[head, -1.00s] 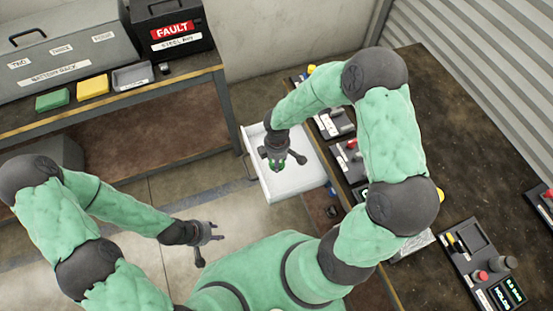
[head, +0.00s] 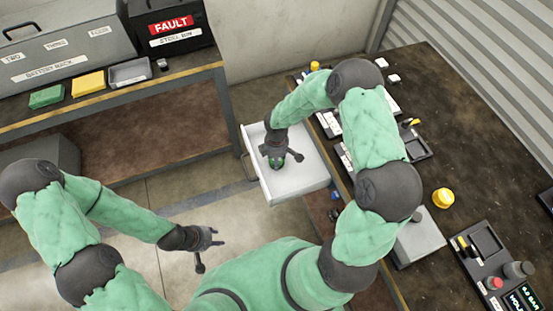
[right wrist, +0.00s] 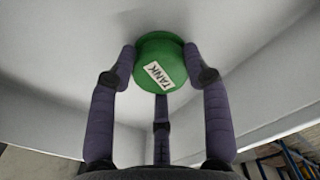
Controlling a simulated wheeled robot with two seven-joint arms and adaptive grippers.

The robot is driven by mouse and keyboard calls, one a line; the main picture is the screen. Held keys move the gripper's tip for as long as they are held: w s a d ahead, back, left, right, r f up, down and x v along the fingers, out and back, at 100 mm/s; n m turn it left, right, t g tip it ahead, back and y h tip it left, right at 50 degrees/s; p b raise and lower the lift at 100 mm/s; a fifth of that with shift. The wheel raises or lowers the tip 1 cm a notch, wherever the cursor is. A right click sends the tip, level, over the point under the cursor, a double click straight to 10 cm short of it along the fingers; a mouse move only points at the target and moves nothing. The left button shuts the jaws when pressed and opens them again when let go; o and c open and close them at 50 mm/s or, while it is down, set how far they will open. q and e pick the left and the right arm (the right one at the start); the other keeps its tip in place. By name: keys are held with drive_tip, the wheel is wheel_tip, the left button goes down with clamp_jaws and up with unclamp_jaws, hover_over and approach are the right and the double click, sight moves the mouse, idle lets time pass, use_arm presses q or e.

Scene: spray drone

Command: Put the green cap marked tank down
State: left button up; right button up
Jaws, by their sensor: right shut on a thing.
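The green cap marked TANK (right wrist: 160,62) is in the grasp of my right gripper, with its label facing the right wrist camera. The dark fingers of my right gripper (right wrist: 160,75) close around its rim. In the head view the right gripper (head: 277,158) points down inside the open white drawer (head: 305,184), and a little green shows between its fingers. The cap is close to the drawer's white floor; I cannot tell whether it touches. My left gripper (head: 212,248) is empty, its fingers spread, over the floor left of the drawer.
The drawer juts from the dark workbench (head: 450,120) on the right, which holds a yellow knob (head: 443,198), a grey box (head: 418,242) and a device panel (head: 490,262). On the left bench stand a black FAULT bin (head: 170,28), a battery rack and small colored trays.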

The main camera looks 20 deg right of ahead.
drive_tip(key=shift+f, duration=0.1)
drive_tip(key=o, duration=1.2)
drive_tip(key=shift+c, duration=0.2)
wheel_tip(320, 180, up, 12)
drive_tip(key=p, duration=0.5)
drive_tip(key=shift+r, duration=0.2)
